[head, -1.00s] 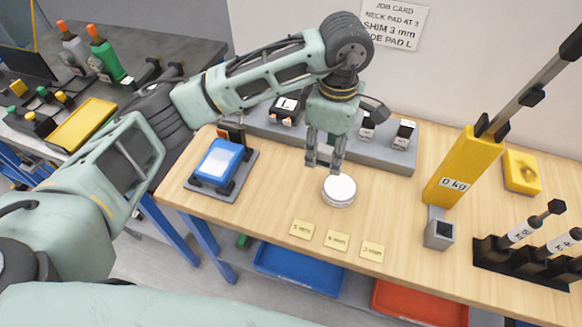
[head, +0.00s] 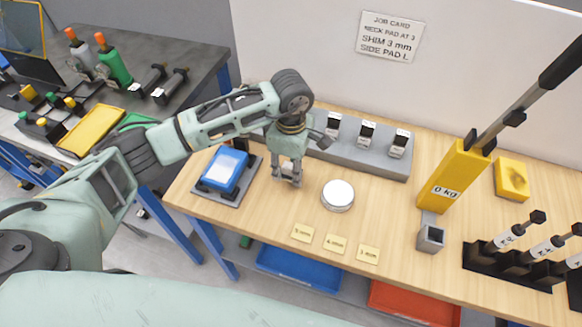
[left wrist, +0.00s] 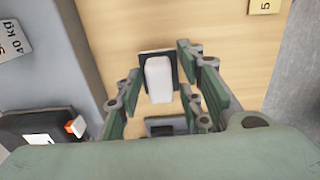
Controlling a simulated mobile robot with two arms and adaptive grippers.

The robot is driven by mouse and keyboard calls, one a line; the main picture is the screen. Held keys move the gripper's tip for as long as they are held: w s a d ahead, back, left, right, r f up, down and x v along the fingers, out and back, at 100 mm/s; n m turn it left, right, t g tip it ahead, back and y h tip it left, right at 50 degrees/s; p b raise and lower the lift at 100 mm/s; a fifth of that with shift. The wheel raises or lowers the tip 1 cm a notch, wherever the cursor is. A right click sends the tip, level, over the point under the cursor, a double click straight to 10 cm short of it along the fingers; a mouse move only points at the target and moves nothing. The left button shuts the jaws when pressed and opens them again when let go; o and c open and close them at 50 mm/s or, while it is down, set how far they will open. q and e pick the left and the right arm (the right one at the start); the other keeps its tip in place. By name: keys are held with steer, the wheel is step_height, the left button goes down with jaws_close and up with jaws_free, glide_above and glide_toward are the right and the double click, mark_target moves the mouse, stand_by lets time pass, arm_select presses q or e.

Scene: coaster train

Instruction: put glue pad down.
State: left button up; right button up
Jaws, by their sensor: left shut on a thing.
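My left gripper (head: 287,178) is low over the wooden bench in the head view, between a blue-and-white block and a round white-topped disc. In the left wrist view its fingers (left wrist: 160,85) stand either side of a small white block with a dark square backing (left wrist: 158,78), which I take to be the glue pad, and it is held between them. Bench wood shows beyond it; whether the pad touches the bench I cannot tell. In the head view the pad is mostly hidden by the fingers. My right gripper is not in view.
The blue-and-white block (head: 226,170) sits on a grey plate at left. The disc (head: 338,195) lies to the right, behind several thickness labels (head: 335,243). A grey rack (head: 350,155) stands behind; a yellow lever device (head: 455,180) stands at right.

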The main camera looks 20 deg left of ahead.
mark_target(291, 166)
arm_select(q)
steer(key=shift+f+p, duration=0.3)
steer(key=shift+f, duration=0.9)
steer(key=o, duration=1)
steer(key=shift+r, duration=0.1)
steer(key=shift+r, duration=0.15)
step_height(291, 166, up, 11)
steer(key=b, duration=0.4)
steer(key=shift+r, duration=0.45)
